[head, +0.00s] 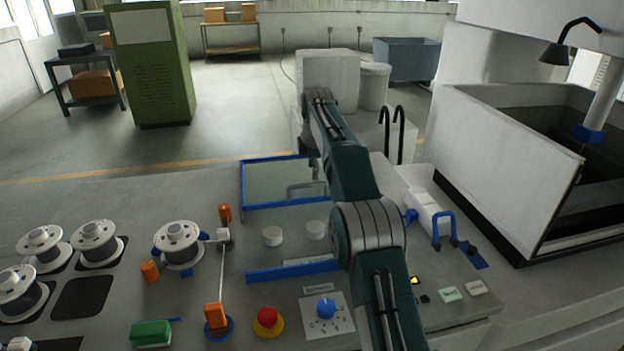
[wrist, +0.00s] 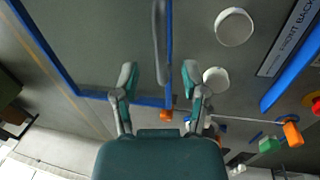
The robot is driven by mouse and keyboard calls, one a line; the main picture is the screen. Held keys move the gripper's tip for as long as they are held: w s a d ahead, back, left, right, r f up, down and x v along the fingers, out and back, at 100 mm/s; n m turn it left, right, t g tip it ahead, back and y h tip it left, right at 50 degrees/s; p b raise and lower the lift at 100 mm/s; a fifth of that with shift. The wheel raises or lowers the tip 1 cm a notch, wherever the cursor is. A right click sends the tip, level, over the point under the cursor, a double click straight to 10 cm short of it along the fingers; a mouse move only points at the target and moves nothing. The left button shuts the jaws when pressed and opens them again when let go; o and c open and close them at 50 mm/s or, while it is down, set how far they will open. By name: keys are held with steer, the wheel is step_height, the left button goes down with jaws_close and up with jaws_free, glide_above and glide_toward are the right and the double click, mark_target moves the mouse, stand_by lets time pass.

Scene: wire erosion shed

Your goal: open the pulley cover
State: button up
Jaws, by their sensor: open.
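The pulley cover is a clear panel with a blue frame (head: 242,187), behind two white round pulleys (head: 272,236) on the machine's top. The pulleys lie outside the frame; I cannot tell whether the panel is flat or tilted. A grey bar handle (head: 305,186) sits near the frame's front edge. In the wrist view, the handle (wrist: 158,40) runs beside a blue frame edge (wrist: 169,30). My gripper (wrist: 160,70) is open and empty, with the handle's end showing between its fingers; depth is unclear. In the head view my arm hides the cover's right part.
A blue bar (head: 292,271) lies in front of the pulleys. Wire spools (head: 178,236), an orange-ended post (head: 224,212), a red button (head: 267,317) and a blue knob (head: 326,307) crowd the left and front. A white-walled tank (head: 500,165) stands right.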

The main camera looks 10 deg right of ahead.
steer(key=r, duration=0.2)
steer(key=shift+s+d+r, duration=0.2)
steer(key=shift+s+r, duration=0.05)
steer(key=shift+r, duration=0.05)
